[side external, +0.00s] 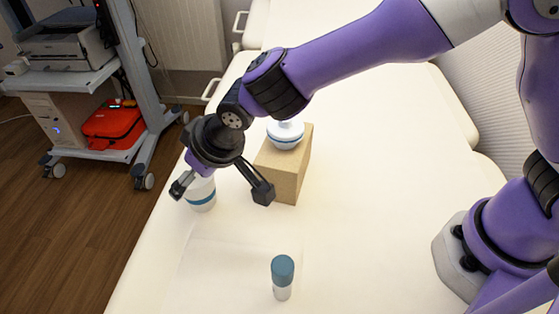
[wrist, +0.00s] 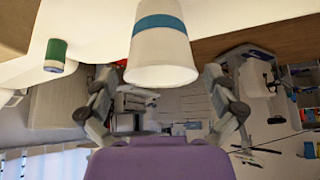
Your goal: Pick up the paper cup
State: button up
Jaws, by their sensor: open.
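The white paper cup (side external: 201,197) with a blue band stands on the pale table near its left edge, its upper part partly hidden by my gripper. My gripper (side external: 221,190) is open and empty, tilted down, with one finger in front of the cup in the picture and the other off to the right, near the cardboard-coloured box. In the wrist view the cup (wrist: 161,57) shows large at top centre, between the spread lines of the fingers of my gripper (wrist: 160,78). I cannot tell whether either finger touches the cup.
The tan box (side external: 285,168) stands just right of the cup, with a white, blue-banded object (side external: 286,136) on top. A small teal-capped bottle (side external: 282,278) stands at the front. The table's left edge is close to the cup; the right side is clear.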

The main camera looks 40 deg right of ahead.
jog(key=shift+x, duration=0.9)
jog(key=c, duration=0.6)
jog(key=shift+r, duration=0.15)
